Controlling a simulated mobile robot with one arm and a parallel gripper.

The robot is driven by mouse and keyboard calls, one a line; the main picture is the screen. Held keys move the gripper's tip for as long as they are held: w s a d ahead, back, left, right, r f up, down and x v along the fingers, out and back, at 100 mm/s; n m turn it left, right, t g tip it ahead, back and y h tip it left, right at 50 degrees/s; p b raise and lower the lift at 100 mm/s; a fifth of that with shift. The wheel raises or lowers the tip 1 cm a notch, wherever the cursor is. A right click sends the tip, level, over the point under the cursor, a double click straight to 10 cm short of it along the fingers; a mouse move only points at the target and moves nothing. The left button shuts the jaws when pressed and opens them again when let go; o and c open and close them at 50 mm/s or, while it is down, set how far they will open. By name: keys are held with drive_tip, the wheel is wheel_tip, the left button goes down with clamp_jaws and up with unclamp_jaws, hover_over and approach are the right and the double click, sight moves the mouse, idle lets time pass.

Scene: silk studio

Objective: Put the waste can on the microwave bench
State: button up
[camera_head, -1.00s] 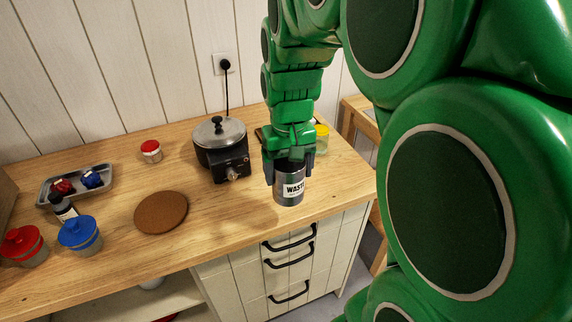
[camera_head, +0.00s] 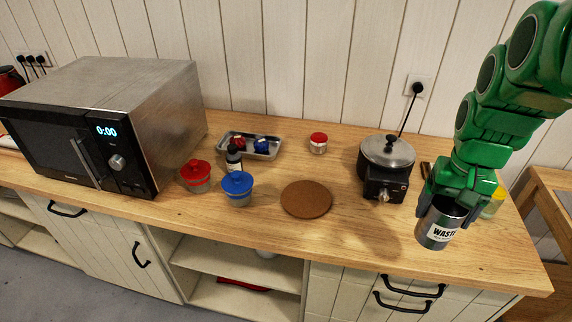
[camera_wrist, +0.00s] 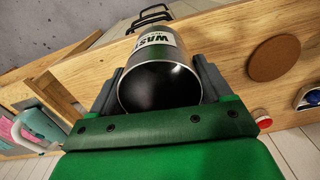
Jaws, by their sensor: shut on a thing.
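The waste can (camera_head: 437,234) is a grey metal can with a white "WASTE" label, at the right end of the wooden bench in the head view. My gripper (camera_head: 449,205) is shut on it, with a finger on each side. In the wrist view the can (camera_wrist: 160,85) sits between the two fingers (camera_wrist: 158,88), its open mouth toward the camera and its dark inside empty-looking. I cannot tell if its base touches the bench. The microwave (camera_head: 110,120) stands at the left on the same long wooden bench (camera_head: 330,235), its display reading 0:00.
A cooker with a lid (camera_head: 386,165) stands left of my gripper. A brown cork mat (camera_head: 306,199), red-lidded jar (camera_head: 196,176), blue-lidded jar (camera_head: 237,188), dark bottle (camera_head: 234,158), metal tray (camera_head: 262,153) and small red-topped jar (camera_head: 318,142) occupy the middle. The bench's front strip is clear.

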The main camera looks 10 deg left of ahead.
drive_tip(key=w+a+m, duration=0.1)
drive_tip(key=w+a, duration=0.9)
drive_tip(key=a, duration=0.3)
drive_tip(key=w+a, duration=0.9)
drive_tip(key=a, duration=0.5)
drive_tip(key=w+a+f, duration=0.2)
drive_tip(key=w+f, duration=0.2)
drive_tip(key=w, duration=0.2)
drive_tip(key=w+a+f, duration=0.2)
drive_tip(key=w+f, duration=0.3)
drive_tip(key=w, duration=0.1)
drive_tip(key=shift+w+a+f, duration=0.25)
drive_tip(key=shift+w+f, duration=0.05)
drive_tip(key=shift+w, duration=0.1)
drive_tip(key=shift+w+f, duration=0.1)
drive_tip(key=shift+w+a+f, duration=0.1)
drive_tip(key=shift+f, duration=1.6)
